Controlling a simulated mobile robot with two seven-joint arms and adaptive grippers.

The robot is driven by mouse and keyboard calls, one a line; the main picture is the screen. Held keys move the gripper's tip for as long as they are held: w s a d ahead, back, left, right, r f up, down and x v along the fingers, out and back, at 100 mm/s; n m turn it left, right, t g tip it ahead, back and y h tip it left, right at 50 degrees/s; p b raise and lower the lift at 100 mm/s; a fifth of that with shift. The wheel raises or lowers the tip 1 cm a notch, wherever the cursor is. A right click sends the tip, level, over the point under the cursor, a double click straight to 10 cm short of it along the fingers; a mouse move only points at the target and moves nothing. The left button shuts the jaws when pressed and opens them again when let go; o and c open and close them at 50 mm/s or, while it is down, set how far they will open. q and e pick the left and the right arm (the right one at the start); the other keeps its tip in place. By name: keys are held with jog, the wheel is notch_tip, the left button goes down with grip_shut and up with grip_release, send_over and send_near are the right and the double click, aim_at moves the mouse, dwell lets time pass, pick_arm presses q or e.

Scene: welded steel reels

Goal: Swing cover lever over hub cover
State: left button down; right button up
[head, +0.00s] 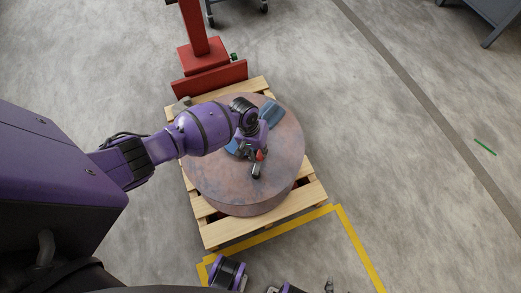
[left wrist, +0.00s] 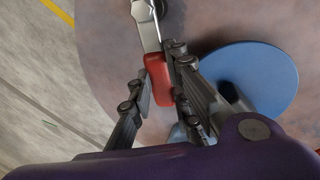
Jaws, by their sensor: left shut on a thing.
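The cover lever has a red grip, which shows in the left wrist view (left wrist: 157,78), and a grey metal arm (left wrist: 147,25). The red grip (head: 261,155) also shows in the head view. My left gripper (left wrist: 158,98) is shut on the red grip, one finger on each side. The hub cover, a flat blue disc (left wrist: 250,75), lies on the reel face to the right of the lever in the wrist view; the lever is beside it, not across the part I see. In the head view my left arm hides much of the blue cover (head: 271,113).
The rust-brown steel reel (head: 285,165) lies flat on a wooden pallet (head: 225,232). A red steel post with a base (head: 208,55) stands behind it. Yellow floor tape (head: 352,240) runs in front. Parts of my right arm show at the bottom edge.

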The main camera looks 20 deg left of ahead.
pick_arm(q)
jog(key=shift+w+r, duration=0.2)
jog(key=shift+w, duration=0.1)
jog(key=c, duration=1.9)
grip_release()
jog(key=shift+o, duration=1.3)
jog(key=shift+s, duration=0.1)
jog(key=shift+f, duration=0.1)
jog(key=shift+s, duration=0.1)
notch_tip(320, 180, up, 12)
jog(key=a, duration=0.2)
jog(key=shift+s+a, duration=0.2)
jog(key=shift+f, duration=0.1)
jog(key=shift+c, duration=0.2)
